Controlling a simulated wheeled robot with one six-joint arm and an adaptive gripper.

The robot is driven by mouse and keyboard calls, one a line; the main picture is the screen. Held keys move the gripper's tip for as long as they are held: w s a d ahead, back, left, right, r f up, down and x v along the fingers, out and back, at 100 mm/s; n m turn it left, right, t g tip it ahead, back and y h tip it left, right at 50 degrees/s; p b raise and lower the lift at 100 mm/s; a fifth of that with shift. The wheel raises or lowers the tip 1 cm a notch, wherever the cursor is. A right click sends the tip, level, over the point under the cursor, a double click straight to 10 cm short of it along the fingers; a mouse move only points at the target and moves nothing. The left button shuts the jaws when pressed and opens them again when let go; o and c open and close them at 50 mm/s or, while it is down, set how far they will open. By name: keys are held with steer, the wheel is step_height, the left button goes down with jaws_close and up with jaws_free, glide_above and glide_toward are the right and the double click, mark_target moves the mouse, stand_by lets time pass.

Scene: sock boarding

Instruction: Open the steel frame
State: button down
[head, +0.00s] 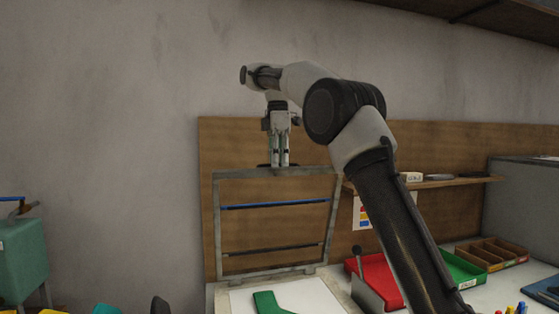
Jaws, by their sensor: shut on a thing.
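The steel frame (217,222) stands raised, nearly upright, in front of a brown wooden back panel. A blue bar (275,205) and a darker bar (275,249) cross it. My gripper (280,165) points down at the middle of the frame's top bar and is shut on it. The fingertips cover part of that bar. Below the frame is a white board (320,299) with a green sock-shaped piece (272,302) on it.
To the right are a red tray (377,281), a green tray (463,272) and a brown compartment box (491,254). A wooden shelf (455,183) is fixed to the panel above them. A teal container (25,255) stands at the far left.

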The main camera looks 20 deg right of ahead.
steer(key=c, duration=1.6)
jaws_free()
steer(key=shift+w+f, duration=0.2)
steer(key=shift+f, duration=0.1)
steer(key=shift+o, duration=0.3)
steer(key=shift+s+r, duration=0.1)
steer(key=shift+r, duration=0.05)
steer(key=s+f, duration=0.5)
steer(key=s, duration=0.6)
steer(key=s+f, duration=0.5)
steer(key=s, duration=0.5)
steer(key=shift+s, duration=0.4)
steer(key=shift+r, duration=0.1)
